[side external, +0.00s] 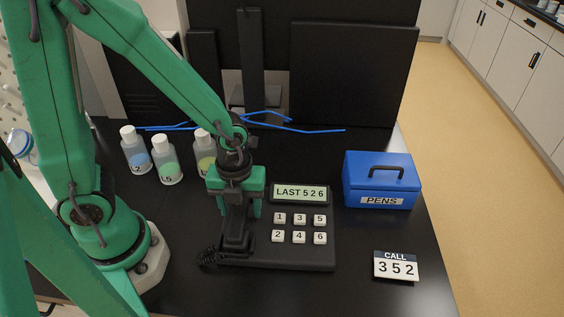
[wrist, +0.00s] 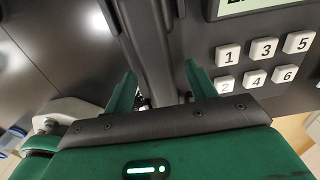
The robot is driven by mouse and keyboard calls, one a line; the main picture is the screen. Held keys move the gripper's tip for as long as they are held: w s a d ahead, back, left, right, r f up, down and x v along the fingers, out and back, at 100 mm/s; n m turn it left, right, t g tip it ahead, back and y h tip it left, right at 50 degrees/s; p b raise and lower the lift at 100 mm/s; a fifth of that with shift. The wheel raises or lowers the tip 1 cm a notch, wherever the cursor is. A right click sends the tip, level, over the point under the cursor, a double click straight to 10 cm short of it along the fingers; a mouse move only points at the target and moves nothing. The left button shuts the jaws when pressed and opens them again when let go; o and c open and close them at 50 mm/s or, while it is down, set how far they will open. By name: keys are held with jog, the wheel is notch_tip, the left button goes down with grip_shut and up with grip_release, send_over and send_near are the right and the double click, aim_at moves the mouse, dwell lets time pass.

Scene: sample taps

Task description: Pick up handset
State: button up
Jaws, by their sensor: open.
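The dark handset (side external: 236,244) lies on the left side of a black desk phone (side external: 300,254), with a coiled cord at its lower left end. My gripper (side external: 239,213) is above the handset, pointing down, and hides its upper part in the side view. In the wrist view the handset (wrist: 150,48) runs as a dark bar between the two green fingers of my gripper (wrist: 160,84). The fingers are apart, one on each side of it. I cannot tell whether they touch it.
The phone's display (side external: 301,193) reads LAST 526, above white number keys (side external: 299,228). A card (side external: 396,265) reads CALL 352. A blue PENS box (side external: 381,183) stands at right. Several bottles (side external: 168,167) stand behind left, near a blue cable (side external: 310,130) and dark monitors (side external: 352,75).

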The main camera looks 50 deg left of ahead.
aim_at(240, 209)
jog(key=shift+f, duration=0.15)
dwell(0.4)
jog(key=c, duration=1.2)
jog(key=shift+o, duration=0.2)
jog(key=shift+r, duration=1.45)
jog(key=shift+s+d+r, duration=0.15)
jog(key=shift+d+r, duration=0.05)
jog(key=shift+r, duration=0.55)
jog(key=s+d+r, duration=0.6)
jog(key=s+d, duration=0.1)
jog(key=s, duration=0.1)
jog(key=shift+s+d+r, duration=0.2)
jog(key=shift+r, duration=0.1)
